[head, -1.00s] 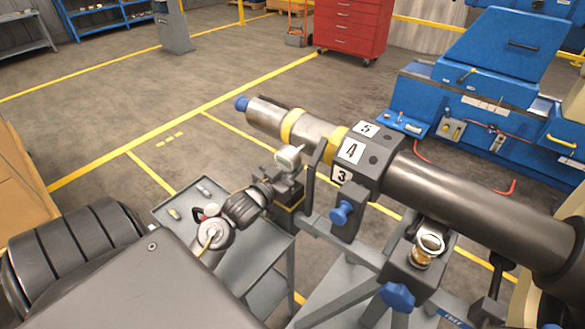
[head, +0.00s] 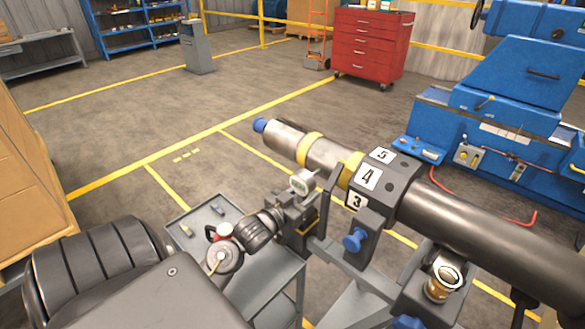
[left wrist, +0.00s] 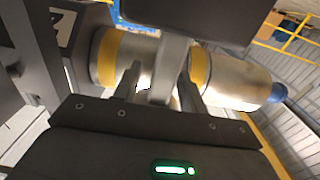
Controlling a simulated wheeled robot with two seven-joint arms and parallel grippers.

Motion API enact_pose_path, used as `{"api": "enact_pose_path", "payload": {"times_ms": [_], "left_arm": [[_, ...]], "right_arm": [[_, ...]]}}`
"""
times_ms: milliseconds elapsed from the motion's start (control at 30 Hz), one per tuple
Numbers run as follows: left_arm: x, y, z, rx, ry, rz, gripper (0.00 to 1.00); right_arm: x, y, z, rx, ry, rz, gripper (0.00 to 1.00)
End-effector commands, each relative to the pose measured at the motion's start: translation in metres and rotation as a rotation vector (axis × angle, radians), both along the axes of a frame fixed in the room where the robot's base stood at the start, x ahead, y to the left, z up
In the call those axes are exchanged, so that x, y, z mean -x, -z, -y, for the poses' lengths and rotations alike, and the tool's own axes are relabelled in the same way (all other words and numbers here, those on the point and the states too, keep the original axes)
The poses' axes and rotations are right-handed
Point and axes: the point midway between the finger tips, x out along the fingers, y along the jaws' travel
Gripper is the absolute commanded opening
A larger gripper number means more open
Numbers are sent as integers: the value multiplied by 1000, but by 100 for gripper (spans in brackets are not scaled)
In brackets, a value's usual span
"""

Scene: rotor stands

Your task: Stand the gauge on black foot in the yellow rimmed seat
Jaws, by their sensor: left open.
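The gauge (head: 302,182) has a pale round dial and stands roughly upright beside the rotor stand in the head view. Its dark foot lies low among dark gripper parts, just above the yellow rimmed seat (head: 308,228). I cannot tell whether the foot touches the seat, as most of the rim is hidden. My left gripper (head: 290,206) is at the gauge, below the dial. In the left wrist view, my left gripper (left wrist: 160,88) is open, its fingers on either side of a grey stem. A dark block (left wrist: 195,15) shows beyond them. My right gripper is not in view.
The rotor shaft (head: 475,222) with yellow bands and a blue tip lies across the stand, close behind the gauge. A numbered block (head: 385,185) clamps it. A grey cart (head: 270,285) is below my left arm. Open floor lies beyond.

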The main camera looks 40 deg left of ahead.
Motion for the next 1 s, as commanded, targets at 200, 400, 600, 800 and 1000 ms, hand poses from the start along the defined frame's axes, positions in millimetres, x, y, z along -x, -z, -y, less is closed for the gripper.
{"api": "enact_pose_path", "payload": {"times_ms": [200, 400, 600, 800, 1000], "left_arm": [[45, 3, 1, -2, 0, -3, 42], [84, 2, 2, -1, 1, -2, 42], [106, 1, 3, 0, 2, -1, 42], [111, -1, 3, 0, 2, 1, 42], [110, -1, 3, 1, 1, 0, 42]], "right_arm": [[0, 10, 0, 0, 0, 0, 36], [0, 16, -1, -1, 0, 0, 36], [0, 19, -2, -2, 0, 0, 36], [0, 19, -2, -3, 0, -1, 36], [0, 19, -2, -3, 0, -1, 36]]}}
